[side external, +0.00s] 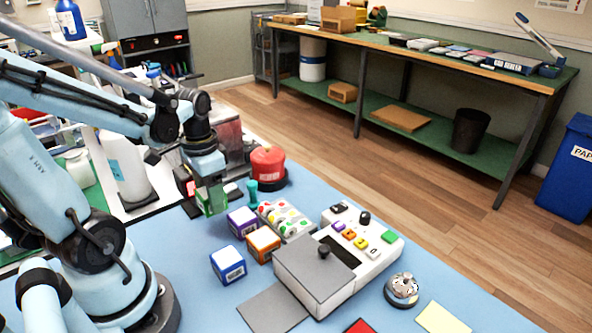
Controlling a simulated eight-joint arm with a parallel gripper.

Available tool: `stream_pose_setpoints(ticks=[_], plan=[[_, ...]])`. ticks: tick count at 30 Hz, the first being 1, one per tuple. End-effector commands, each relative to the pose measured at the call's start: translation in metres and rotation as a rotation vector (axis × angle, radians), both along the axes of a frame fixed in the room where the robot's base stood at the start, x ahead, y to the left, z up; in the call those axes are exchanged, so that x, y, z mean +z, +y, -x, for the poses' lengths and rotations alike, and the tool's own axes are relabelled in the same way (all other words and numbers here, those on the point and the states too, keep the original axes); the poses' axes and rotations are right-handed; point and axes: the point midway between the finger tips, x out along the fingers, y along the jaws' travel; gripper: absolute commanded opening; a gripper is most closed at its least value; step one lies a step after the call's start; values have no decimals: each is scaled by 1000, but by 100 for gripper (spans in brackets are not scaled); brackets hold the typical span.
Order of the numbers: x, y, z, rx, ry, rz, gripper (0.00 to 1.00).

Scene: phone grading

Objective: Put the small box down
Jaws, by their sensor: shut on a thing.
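My gripper (210,186) is at the end of the pale blue arm, over the far left part of the blue table (210,300). It is shut on a small green box (213,203), which the fingers partly hide. Whether the box touches the table is hard to tell. Three more small boxes with white tops or labels stand nearby on the table, to the right and in front: a purple one (242,223), an orange one (263,244) and a blue one (228,265).
A white device with coloured buttons (375,240) and a grey lid (316,268) stands right of the boxes. A tray of coloured pieces (287,220), a green stamp-like piece (252,192) and a red canister (268,164) are close to my gripper. A silver bell (403,288) stands front right.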

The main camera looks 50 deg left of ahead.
Motion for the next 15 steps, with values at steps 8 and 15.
stream_pose_setpoints(ticks=[8, 15], plan=[[15, -42, -2, -13, 0, 0, 26], [35, -103, 14, -15, 0, 0, 26]])
